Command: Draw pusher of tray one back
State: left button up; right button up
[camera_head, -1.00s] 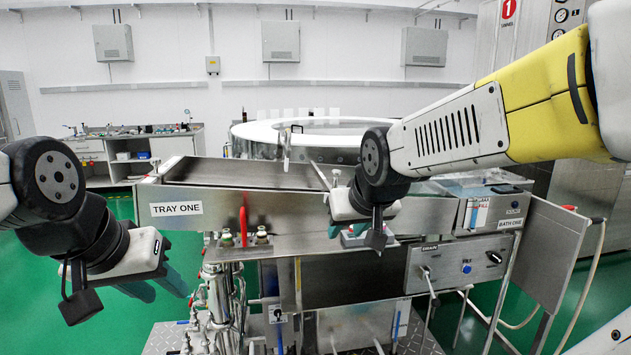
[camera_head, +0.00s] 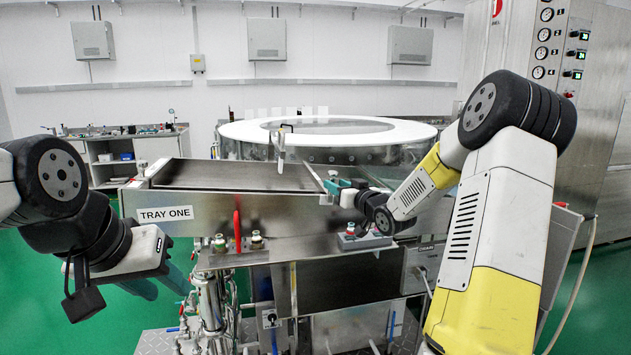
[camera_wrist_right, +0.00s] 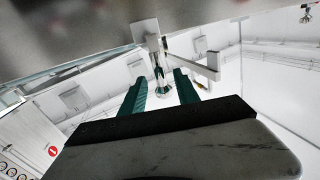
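Tray one (camera_head: 250,204) is a long metal trough with a "TRAY ONE" label on its front. What looks like its pusher (camera_head: 281,150), a thin upright pale post with a dark top, stands at the far side of the tray. My right gripper (camera_head: 334,186) is at the tray's right end, to the right of the pusher and apart from it. In the right wrist view its two teal fingers (camera_wrist_right: 160,86) are spread, with a pale upright post and side bar (camera_wrist_right: 190,62) beyond them. My left gripper (camera_head: 160,282) hangs empty left of the tray's front; its finger gap is unclear.
A large round white-rimmed bath (camera_head: 400,137) stands behind the tray. A red lever (camera_head: 237,230) and valves sit on the tray's front. A steel cabinet with gauges (camera_head: 565,75) is at the right. A bench (camera_head: 120,155) stands at the back left.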

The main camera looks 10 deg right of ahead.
jog(key=x, duration=0.6)
jog(key=shift+w+a, duration=0.1)
jog(key=shift+w, duration=0.1)
jog(key=shift+c, duration=0.2)
grip_shut()
dwell(1.0)
